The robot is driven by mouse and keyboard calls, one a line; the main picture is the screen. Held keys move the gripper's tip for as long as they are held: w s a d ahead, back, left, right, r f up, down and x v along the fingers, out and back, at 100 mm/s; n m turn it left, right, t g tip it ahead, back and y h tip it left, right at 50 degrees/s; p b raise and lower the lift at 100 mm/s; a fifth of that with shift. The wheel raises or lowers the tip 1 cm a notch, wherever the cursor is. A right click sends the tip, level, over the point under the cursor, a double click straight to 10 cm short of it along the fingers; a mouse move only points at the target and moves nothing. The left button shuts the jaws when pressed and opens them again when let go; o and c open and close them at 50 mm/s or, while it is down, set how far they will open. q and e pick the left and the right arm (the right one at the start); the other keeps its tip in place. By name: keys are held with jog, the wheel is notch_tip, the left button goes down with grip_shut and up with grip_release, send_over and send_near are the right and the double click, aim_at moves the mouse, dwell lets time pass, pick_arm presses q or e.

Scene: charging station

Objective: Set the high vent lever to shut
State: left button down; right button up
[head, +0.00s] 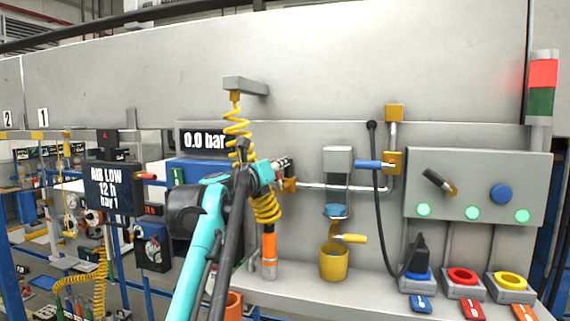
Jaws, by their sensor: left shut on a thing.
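A lever with a blue handle (368,164) sits on a yellow valve (393,162) on the upright grey pipe. The handle lies level and points left. I cannot tell from markings whether it is the high vent lever. My right gripper is out of view.
A coiled yellow hose (236,122) hangs close behind my left arm, above an orange tool (269,250). A yellow cup (334,263) stands on the shelf. A grey control box (475,180) is at right.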

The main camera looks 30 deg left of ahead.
pick_arm(q)
jog(key=s+a+f+n+y+b, duration=0.1)
jog(key=a+f+n+y, duration=0.2)
jog(key=n, duration=1.2)
jog(key=shift+a+f+t+y+b, duration=0.35)
jog(key=shift+a+f, duration=0.2)
jog(key=shift+f, duration=0.5)
jog(key=c, duration=1.6)
grip_release()
jog(key=shift+s, duration=0.1)
jog(key=shift+v, duration=5.9)
jog(key=shift+f, duration=0.1)
